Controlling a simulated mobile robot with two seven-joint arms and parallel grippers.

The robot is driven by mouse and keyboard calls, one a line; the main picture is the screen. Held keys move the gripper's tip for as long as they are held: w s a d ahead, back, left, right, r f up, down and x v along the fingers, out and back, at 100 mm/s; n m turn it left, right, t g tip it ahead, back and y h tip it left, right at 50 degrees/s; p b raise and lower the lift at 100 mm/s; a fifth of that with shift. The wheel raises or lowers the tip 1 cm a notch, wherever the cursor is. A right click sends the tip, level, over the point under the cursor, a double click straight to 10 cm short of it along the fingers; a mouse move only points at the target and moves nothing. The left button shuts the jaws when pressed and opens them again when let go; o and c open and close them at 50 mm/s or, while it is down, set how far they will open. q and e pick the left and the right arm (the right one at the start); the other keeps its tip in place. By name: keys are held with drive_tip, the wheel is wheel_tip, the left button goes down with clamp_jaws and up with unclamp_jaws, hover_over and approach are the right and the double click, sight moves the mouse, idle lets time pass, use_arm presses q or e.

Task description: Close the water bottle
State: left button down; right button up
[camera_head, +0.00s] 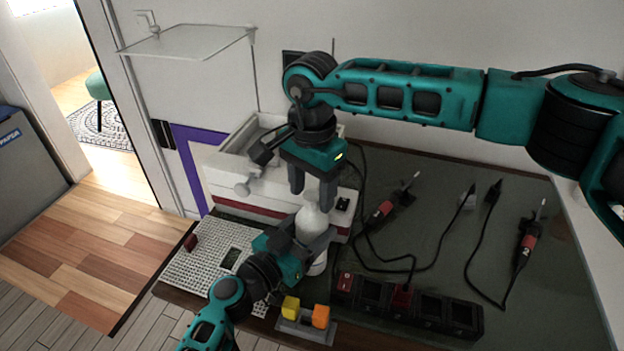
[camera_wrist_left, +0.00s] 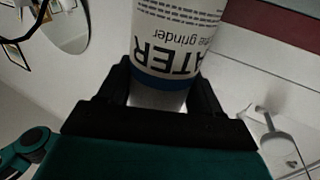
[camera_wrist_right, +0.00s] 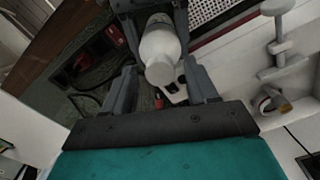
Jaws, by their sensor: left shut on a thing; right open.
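The white water bottle (camera_head: 312,222) stands roughly upright in front of the white machine. In the left wrist view its label (camera_wrist_left: 180,40) shows upside-down "WATER" lettering and a blue band. My left gripper (camera_head: 309,245) is shut around the bottle's body, with a finger on either side. My right gripper (camera_head: 313,198) points down just above the bottle top and is open. In the right wrist view the bottle's pale rounded top (camera_wrist_right: 160,60) lies between and beyond the open fingers (camera_wrist_right: 162,92). I cannot tell whether that top is a cap or the bare neck.
The white machine (camera_head: 235,180) with a red stripe stands close behind. A perforated plate (camera_head: 195,262) lies left. A holder with yellow and orange blocks (camera_head: 306,328) is in front.

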drive_tip(key=shift+c, duration=0.2)
clamp_jaws()
drive_tip(key=m, duration=1)
drive_tip(key=shift+m, duration=0.4)
drive_tip(key=m, duration=0.5)
drive_tip(key=shift+m, duration=0.3)
drive_tip(key=m, duration=0.4)
drive_tip(key=shift+m, duration=0.4)
drive_tip(key=shift+o, duration=0.8)
unclamp_jaws()
